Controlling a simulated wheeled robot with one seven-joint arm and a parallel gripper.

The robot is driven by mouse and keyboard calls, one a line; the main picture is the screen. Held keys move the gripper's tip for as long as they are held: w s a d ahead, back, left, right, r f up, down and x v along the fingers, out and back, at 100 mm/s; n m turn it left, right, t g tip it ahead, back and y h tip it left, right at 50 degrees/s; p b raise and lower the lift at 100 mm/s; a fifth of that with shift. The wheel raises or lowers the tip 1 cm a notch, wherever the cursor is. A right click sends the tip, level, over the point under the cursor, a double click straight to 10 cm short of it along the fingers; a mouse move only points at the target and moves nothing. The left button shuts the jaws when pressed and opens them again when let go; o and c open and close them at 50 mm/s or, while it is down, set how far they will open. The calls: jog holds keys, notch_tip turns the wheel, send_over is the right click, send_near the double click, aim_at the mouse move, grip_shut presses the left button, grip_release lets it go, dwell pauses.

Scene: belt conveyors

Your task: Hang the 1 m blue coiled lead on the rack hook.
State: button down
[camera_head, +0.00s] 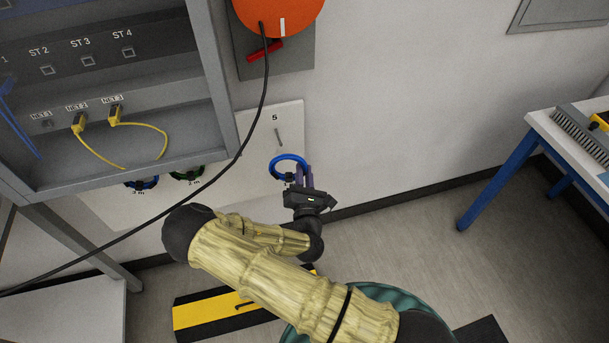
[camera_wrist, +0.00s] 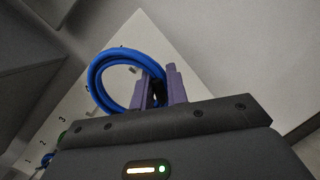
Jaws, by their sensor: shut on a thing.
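The blue coiled lead (camera_head: 275,162) is a ring held up in front of the white board (camera_head: 250,170). My gripper (camera_head: 304,173) is shut on its right side. In the wrist view, the blue ring (camera_wrist: 95,78) stands to the left of the purple fingers (camera_wrist: 161,90), with a black tie between them. A small peg-like hook (camera_head: 279,137) sticks out of the board under the number 5, above the ring in the head view. The ring looks apart from this hook, though depth is hard to judge.
Another blue coil (camera_head: 143,183) and a green coil (camera_head: 187,174) hang on the board under the grey cabinet (camera_head: 215,70). A black cable (camera_head: 256,120) runs down from the orange disc (camera_head: 280,12) across the board. A blue-legged table (camera_head: 490,180) stands at right.

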jog(key=w+a+f+b, duration=0.2)
jog(key=w+a+b, duration=0.1)
jog(key=w, duration=0.7)
jog(key=shift+w+f, duration=0.15)
jog(key=shift+w, duration=0.05)
dwell(1.3)
dwell(0.6)
jog(key=c, duration=1.3)
grip_release()
jog(key=shift+s, duration=0.15)
jog(key=s+f+b, duration=0.1)
jog(key=s+f, duration=0.1)
jog(key=s, duration=1.5)
jog(key=shift+d+f, duration=0.35)
jog(key=shift+d, duration=0.1)
jog(key=shift+w, duration=0.1)
